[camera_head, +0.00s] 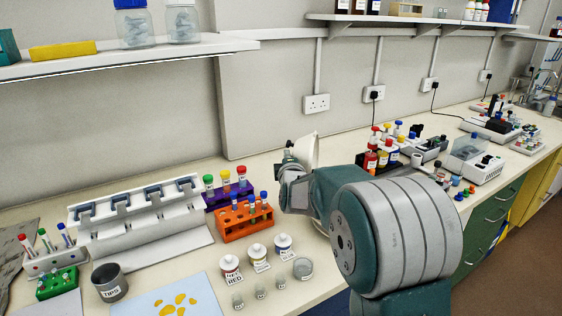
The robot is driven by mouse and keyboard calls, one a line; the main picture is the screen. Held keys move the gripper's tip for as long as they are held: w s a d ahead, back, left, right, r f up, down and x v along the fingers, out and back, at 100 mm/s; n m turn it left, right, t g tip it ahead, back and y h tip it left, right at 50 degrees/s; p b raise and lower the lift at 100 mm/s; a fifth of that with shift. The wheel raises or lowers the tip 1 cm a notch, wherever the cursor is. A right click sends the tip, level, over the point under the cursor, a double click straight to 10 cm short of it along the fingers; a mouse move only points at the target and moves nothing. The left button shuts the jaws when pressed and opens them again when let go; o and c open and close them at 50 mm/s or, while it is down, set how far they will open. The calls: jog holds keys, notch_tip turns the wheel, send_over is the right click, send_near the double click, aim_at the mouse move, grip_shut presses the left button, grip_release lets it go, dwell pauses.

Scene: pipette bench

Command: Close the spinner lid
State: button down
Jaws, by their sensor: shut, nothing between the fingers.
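My gripper (289,152) is at the middle of the bench, to the left of my arm's large joint, and looks shut and empty. A pale upright panel (307,149) stands right beside it and looks like the raised spinner lid. The gripper overlaps the panel's left edge; I cannot tell whether they touch. The spinner's body is mostly hidden behind my gripper and arm.
An orange rack (238,225) and a purple rack (225,197) with capped tubes stand just left of my gripper. Labelled pots (230,268) sit in front. A white pipette stand (140,222) is farther left. Bottles (377,157) and devices (474,158) stand right. A shelf (130,58) overhangs upper left.

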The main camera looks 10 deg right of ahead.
jog(key=s+d+r+m+t+h, duration=0.2)
jog(key=s+d+m, duration=0.2)
jog(key=d+m, duration=0.4)
jog(key=shift+s+d+f+m+t+h, duration=0.1)
jog(key=shift+s+d+f+m+h, duration=0.35)
jog(key=shift+s+d+f+m, duration=0.75)
jog(key=shift+s+d+f+m+t+h, duration=0.1)
jog(key=shift+s+d+f+m+h, duration=0.3)
jog(key=shift+d+f+m, duration=0.95)
jog(key=shift+s+d+f+m+t+h, duration=0.1)
jog(key=shift+s+d+f+m+h, duration=0.5)
jog(key=shift+d+m, duration=1.35)
jog(key=shift+s+d+f+n, duration=0.2)
jog(key=shift+d+f+n, duration=0.1)
jog(key=shift+d+n, duration=0.25)
